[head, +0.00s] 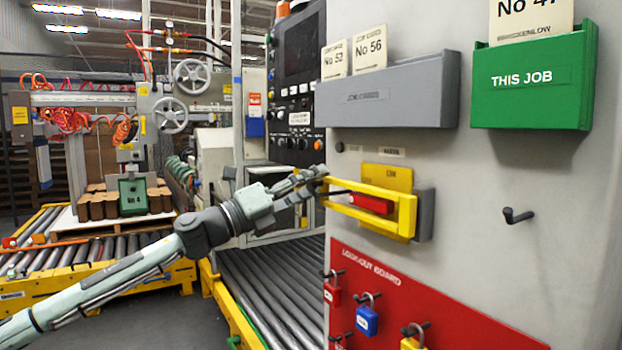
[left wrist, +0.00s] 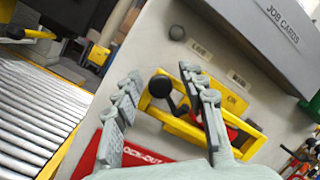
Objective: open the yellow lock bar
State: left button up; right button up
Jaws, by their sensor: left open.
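The yellow lock bar (head: 405,222) is a rectangular yellow frame around a red block (head: 371,203), mounted on the grey panel. A yellow plate (head: 387,178) sits just above it. In the left wrist view the frame (left wrist: 178,124) lies beyond my fingers, with a black round knob (left wrist: 160,86) on a dark stem near its left end. My left gripper (head: 322,179) is at the left end of the bar. In the wrist view its open fingers (left wrist: 163,86) stand either side of the knob; contact cannot be told. My right gripper is not in view.
A grey card holder (head: 400,93) and a green holder (head: 540,82) jut from the panel above. A black peg (head: 517,216) sticks out at right. A red lock-out board (head: 450,325) with padlocks is below. A roller conveyor (head: 275,285) runs at left.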

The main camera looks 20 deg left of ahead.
pick_arm(q)
jog(key=shift+c, duration=0.3)
grip_shut()
jog(key=shift+f, duration=0.1)
